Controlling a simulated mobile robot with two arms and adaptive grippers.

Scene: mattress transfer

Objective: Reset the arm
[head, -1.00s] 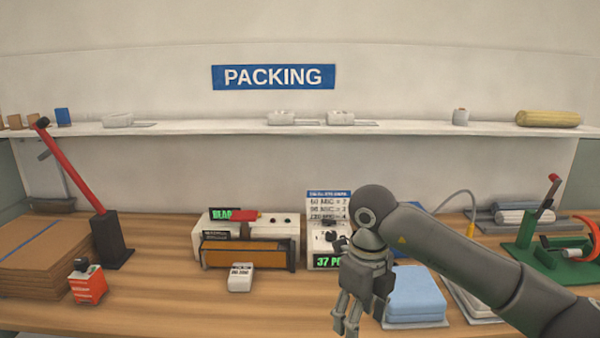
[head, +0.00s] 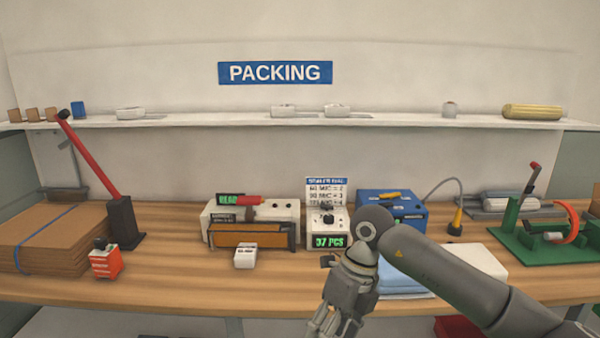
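My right arm comes in from the lower right and its gripper (head: 334,322) points down in front of the bench, near the bottom edge of the head view. Its fingers look parted, with nothing seen between them; the tips are close to the picture's lower edge. A long red lever arm (head: 88,157) leans up and left from a dark upright base (head: 124,222) on the left of the bench. A shorter red-handled lever (head: 239,200) lies over the white sealer (head: 282,212). My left gripper is not in view.
On the wooden bench (head: 190,280) are flat cardboard (head: 40,235), an orange-red box (head: 105,262), a small white box (head: 246,257), a counter (head: 327,228), a blue machine (head: 392,207) and a green stand (head: 540,248). Light-blue pads (head: 400,282) lie partly behind my arm. A shelf (head: 220,122) runs above.

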